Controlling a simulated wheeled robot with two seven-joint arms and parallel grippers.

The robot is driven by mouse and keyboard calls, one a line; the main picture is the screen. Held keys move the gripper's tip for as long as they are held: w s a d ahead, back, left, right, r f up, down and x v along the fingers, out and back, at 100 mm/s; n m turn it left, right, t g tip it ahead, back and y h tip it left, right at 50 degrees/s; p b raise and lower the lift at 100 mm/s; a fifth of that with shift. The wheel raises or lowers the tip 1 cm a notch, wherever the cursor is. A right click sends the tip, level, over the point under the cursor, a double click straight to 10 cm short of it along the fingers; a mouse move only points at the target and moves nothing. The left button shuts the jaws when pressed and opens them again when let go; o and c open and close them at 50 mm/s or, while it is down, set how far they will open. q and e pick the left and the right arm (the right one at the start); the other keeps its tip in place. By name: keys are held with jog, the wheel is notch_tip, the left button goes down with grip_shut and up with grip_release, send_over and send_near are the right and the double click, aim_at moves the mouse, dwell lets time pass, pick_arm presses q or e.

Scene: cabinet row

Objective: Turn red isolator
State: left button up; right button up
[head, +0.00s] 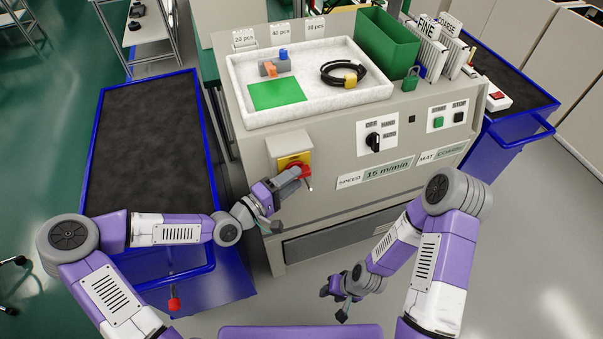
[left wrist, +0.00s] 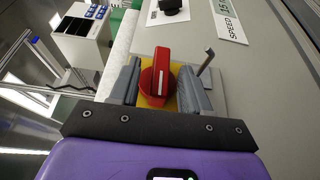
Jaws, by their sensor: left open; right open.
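The red isolator (head: 304,170) is a red rotary handle on a yellow plate, set on a box on the grey cabinet's front. In the left wrist view the red isolator (left wrist: 158,78) shows a white line along its grip. My left gripper (head: 290,179) is open at the isolator. In the left wrist view its two grey fingers (left wrist: 160,85) stand on either side of the red handle, with small gaps. A metal hasp or pin (left wrist: 206,62) sticks out beside the right finger. My right gripper (head: 335,297) is open and empty, low in front of the cabinet.
The grey cabinet (head: 240,160) carries a white tray (head: 330,108), a green bin (head: 388,40) and a green padlock (head: 411,78). A black selector knob (head: 373,139) and buttons sit right of the isolator. Blue carts (head: 207,130) flank the cabinet. The floor in front is clear.

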pick_arm(q)
jog(key=shift+b+x, duration=0.3)
jog(key=shift+x, duration=1.5)
grip_shut()
jog(key=shift+a, duration=0.1)
